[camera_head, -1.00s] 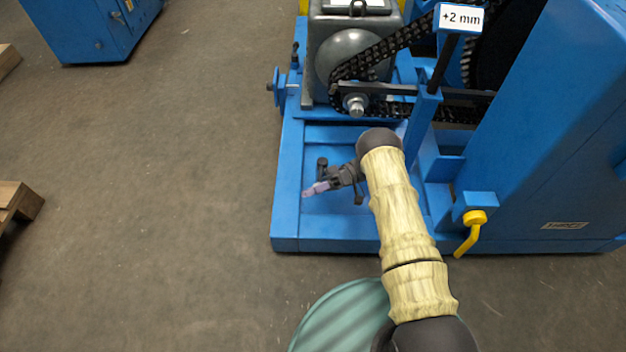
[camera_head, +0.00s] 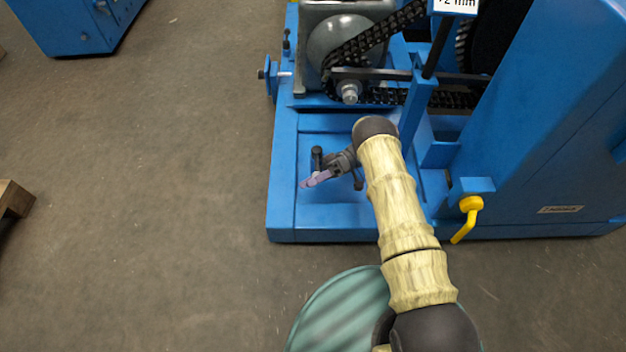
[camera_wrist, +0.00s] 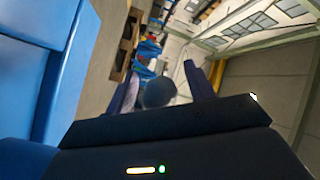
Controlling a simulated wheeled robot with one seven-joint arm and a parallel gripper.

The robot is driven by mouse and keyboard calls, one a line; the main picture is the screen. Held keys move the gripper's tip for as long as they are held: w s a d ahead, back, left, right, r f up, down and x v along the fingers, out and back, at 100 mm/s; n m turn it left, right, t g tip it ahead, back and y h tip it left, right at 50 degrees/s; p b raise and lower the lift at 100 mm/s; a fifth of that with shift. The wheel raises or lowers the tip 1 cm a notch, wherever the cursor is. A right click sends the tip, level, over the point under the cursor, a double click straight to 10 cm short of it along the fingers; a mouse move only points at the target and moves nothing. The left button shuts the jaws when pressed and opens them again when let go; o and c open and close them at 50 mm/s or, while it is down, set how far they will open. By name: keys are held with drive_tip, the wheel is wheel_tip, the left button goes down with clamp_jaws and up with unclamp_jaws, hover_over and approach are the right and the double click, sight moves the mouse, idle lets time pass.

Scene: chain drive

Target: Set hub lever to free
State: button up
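A yellow cranked lever (camera_head: 468,218) is on a blue bracket at the front right of the blue machine. Its handle hangs down and slants left. I cannot tell if this is the hub lever, and no free mark shows. My gripper (camera_head: 312,180) is over the blue tray of the machine's base, well left of the yellow lever, pointing left. In the wrist view its two fingers (camera_wrist: 160,85) stand apart, with a dark round knob (camera_wrist: 158,93) between or beyond them. A short black post (camera_head: 317,157) shows beside the gripper; I cannot tell whether they touch.
A black chain (camera_head: 375,42) runs round a small sprocket behind my arm. A small blue handwheel (camera_head: 268,74) sticks out at the machine's left. The tall blue housing (camera_head: 545,130) closes off the right.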

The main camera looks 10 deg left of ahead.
drive_tip(key=v, duration=0.7)
drive_tip(key=shift+w+d, duration=0.15)
idle(0.3)
drive_tip(key=shift+f, duration=0.1)
idle(0.4)
